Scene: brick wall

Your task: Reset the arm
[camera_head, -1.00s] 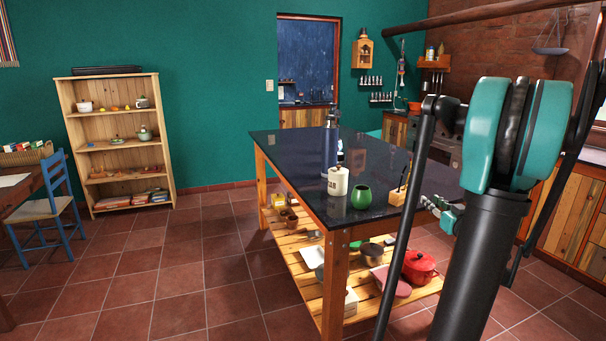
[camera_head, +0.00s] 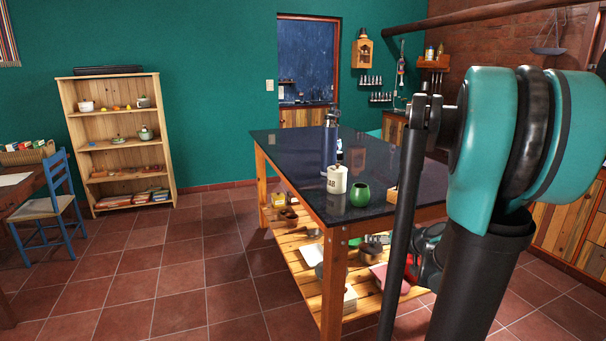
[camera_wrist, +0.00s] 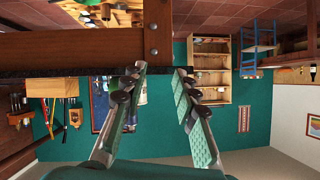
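My arm's large teal joint stands at the right of the head view. A dark end part of my arm shows beside the table's right side, mostly hidden behind my arm links. The wrist view is upside down. In it the two fingers of my gripper (camera_wrist: 160,78) are apart, with nothing held between them. Their tips appear close to the edge of the dark-topped table (camera_head: 285,145); I cannot tell the exact gap. The table's wooden frame (camera_wrist: 85,45) crosses the wrist view.
A blue chair (camera_head: 48,208) and a bookshelf (camera_head: 118,130) are at left. The tiled floor left of the table is clear.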

